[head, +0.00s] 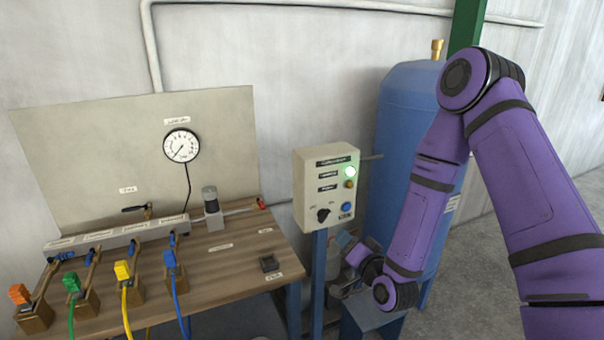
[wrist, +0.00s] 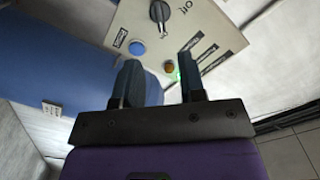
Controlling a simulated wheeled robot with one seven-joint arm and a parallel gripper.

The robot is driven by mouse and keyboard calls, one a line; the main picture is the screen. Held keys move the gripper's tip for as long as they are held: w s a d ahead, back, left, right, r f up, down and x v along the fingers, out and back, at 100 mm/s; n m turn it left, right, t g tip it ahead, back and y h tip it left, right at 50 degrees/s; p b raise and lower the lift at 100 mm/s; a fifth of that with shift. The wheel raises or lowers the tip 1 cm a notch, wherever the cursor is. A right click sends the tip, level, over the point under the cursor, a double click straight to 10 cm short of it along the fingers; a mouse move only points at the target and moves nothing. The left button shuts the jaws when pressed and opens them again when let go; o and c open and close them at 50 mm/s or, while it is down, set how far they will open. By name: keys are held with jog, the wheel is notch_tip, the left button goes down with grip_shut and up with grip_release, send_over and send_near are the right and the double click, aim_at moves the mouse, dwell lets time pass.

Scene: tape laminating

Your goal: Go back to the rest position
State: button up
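My purple arm reaches in from the right in the head view, in front of the blue tank. My gripper (head: 343,264) is low, just below and to the right of the beige control box (head: 312,193). In the wrist view my gripper (wrist: 162,70) shows two dark fingers standing apart with nothing between them. The control box (wrist: 205,20) lies beyond the fingertips, with its black knob (wrist: 160,12), blue button (wrist: 137,48) and a glowing green light (wrist: 176,74). I see no contact between the fingers and the box.
The wooden bench (head: 215,265) at left carries a gauge panel (head: 90,140), several coloured connectors and hoses. The blue tank (head: 405,120) stands behind my arm. A blue post (head: 318,270) holds up the control box. Open floor (head: 475,290) lies at right.

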jog(key=s+d+r+n+g+h, duration=0.2)
jog(key=d+r+n+g, duration=0.15)
jog(key=r, duration=0.65)
jog(key=s+d+r+n+g+h, duration=0.2)
jog(key=s+d+r+g+h, duration=0.15)
jog(key=r, duration=0.65)
jog(key=s+d+r+g, duration=0.2)
jog(key=s+r, duration=0.3)
jog(key=s, duration=0.7)
jog(key=s+d+r+g, duration=0.2)
jog(key=s+d+r, duration=0.2)
jog(key=s, duration=0.8)
jog(key=shift+r+g, duration=0.3)
jog(key=shift+r, duration=0.3)
